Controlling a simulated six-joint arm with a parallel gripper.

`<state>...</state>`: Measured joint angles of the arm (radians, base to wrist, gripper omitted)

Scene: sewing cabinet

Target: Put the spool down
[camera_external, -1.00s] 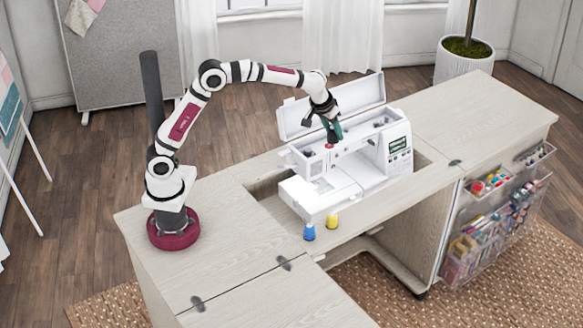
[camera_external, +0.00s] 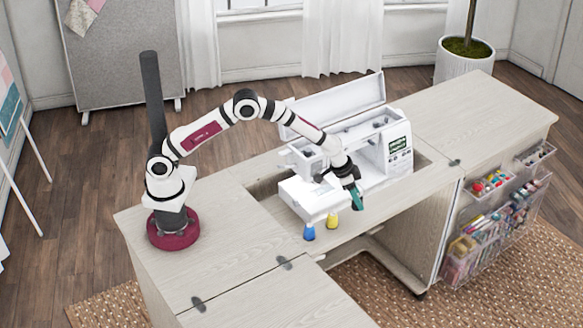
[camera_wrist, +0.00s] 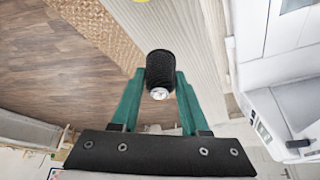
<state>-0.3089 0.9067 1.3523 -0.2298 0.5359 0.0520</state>
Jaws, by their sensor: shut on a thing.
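My gripper (camera_external: 357,198) points down over the cabinet top's front strip, in front of the sewing machine. In the wrist view its green fingers (camera_wrist: 158,95) are shut on a dark, ribbed spool (camera_wrist: 160,66) with a pale, shiny end. The spool is hard to make out in the external view, and I cannot tell whether it touches the surface. A yellow spool (camera_external: 332,221) and a blue spool (camera_external: 309,232) stand upright on the strip, left of my gripper. A bit of yellow shows at the wrist view's top edge.
The white sewing machine (camera_external: 372,165), lid raised, sits in the cabinet opening close behind my gripper. The cabinet top (camera_external: 235,245) is clear at the left. Clear bins (camera_external: 500,225) of sewing supplies hang on the cabinet's front right.

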